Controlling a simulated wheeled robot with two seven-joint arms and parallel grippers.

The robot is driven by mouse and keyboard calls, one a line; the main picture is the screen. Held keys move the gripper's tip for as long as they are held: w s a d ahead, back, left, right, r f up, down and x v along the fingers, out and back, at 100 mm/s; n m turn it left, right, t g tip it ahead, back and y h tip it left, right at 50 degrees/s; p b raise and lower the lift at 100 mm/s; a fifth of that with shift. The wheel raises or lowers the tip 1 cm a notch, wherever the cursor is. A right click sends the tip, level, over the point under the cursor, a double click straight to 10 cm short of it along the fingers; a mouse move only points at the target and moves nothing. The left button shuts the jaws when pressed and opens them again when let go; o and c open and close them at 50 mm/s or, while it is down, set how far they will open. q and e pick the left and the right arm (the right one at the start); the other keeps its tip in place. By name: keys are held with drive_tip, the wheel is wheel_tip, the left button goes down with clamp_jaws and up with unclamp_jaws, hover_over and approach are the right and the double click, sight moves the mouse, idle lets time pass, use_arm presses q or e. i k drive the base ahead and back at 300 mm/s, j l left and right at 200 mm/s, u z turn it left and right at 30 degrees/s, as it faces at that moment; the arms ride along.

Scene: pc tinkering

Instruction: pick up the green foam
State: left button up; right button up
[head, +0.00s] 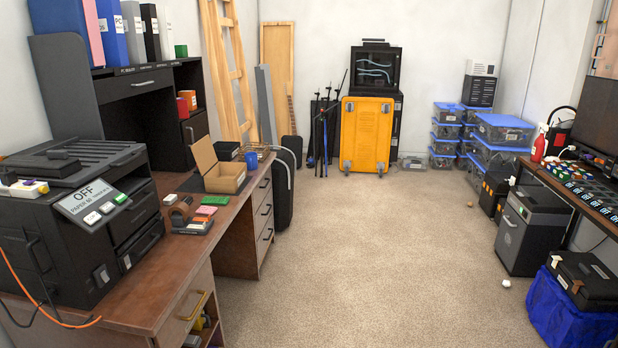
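A flat bright green block (216,200) lies on the brown desk at the left, beside a pink piece (206,210) and small grey items. It looks like the green foam, but it is too small to be sure. Neither of my grippers shows in the head view.
The brown desk (170,265) holds a black printer (80,215), an open cardboard box (220,170) and a blue cup (251,160). A partly open drawer (205,325) is below. Carpeted floor (380,250) is clear in the middle. A second desk with a monitor (600,118) stands right.

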sight(207, 200)
drive_tip(key=i+u, duration=0.1)
drive_tip(key=i, duration=0.6)
drive_tip(key=i+l+u, duration=0.1)
drive_tip(key=i, duration=0.6)
drive_tip(key=i+l+u, duration=0.15)
drive_tip(key=i+u, duration=0.25)
drive_tip(key=i+l+u, duration=1.1)
drive_tip(key=i+l, duration=0.05)
drive_tip(key=l, duration=0.1)
